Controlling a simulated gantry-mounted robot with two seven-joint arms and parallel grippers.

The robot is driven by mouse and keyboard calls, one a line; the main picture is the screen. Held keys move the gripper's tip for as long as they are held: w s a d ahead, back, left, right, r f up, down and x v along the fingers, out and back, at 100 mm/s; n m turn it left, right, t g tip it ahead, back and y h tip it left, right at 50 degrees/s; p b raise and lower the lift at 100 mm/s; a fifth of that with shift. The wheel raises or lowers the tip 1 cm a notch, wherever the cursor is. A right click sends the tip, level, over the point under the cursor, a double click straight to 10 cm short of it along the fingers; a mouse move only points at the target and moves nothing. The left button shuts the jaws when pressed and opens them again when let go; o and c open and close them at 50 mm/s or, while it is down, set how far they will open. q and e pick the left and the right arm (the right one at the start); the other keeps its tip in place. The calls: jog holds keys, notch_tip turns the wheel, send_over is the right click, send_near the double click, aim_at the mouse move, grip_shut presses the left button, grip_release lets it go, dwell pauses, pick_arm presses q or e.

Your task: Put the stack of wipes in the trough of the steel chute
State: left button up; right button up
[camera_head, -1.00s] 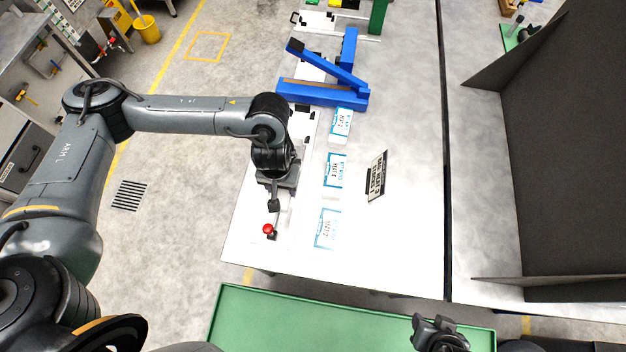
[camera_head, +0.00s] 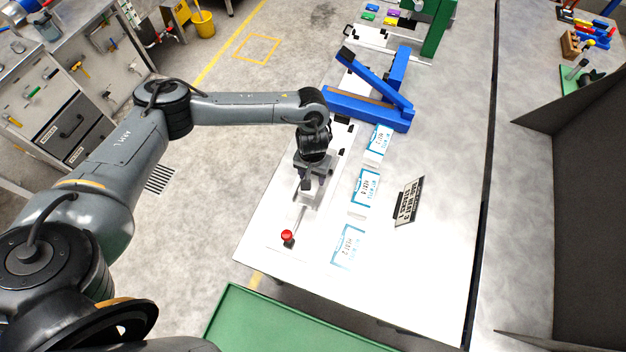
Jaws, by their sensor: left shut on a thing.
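My left gripper (camera_head: 307,183) is over the left edge strip of the white table. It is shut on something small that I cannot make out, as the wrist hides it. A grey bar with a red knob (camera_head: 287,236) is just in front of the gripper, apart from the knob. I cannot pick out the stack of wipes or the steel chute with certainty. My right gripper is out of view.
A blue jib-like frame (camera_head: 367,108) stands behind. A green tray (camera_head: 290,325) lies below the front edge. Dark panels (camera_head: 590,180) stand at right.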

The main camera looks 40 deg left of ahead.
aim_at(313, 176)
pick_arm(q)
jog(key=shift+w+a+f, duration=0.1)
jog(key=shift+w+f, duration=0.1)
jog(key=shift+f, duration=1.95)
jog(key=shift+f, duration=0.1)
jog(key=shift+f, duration=0.4)
jog(key=shift+f, duration=0.1)
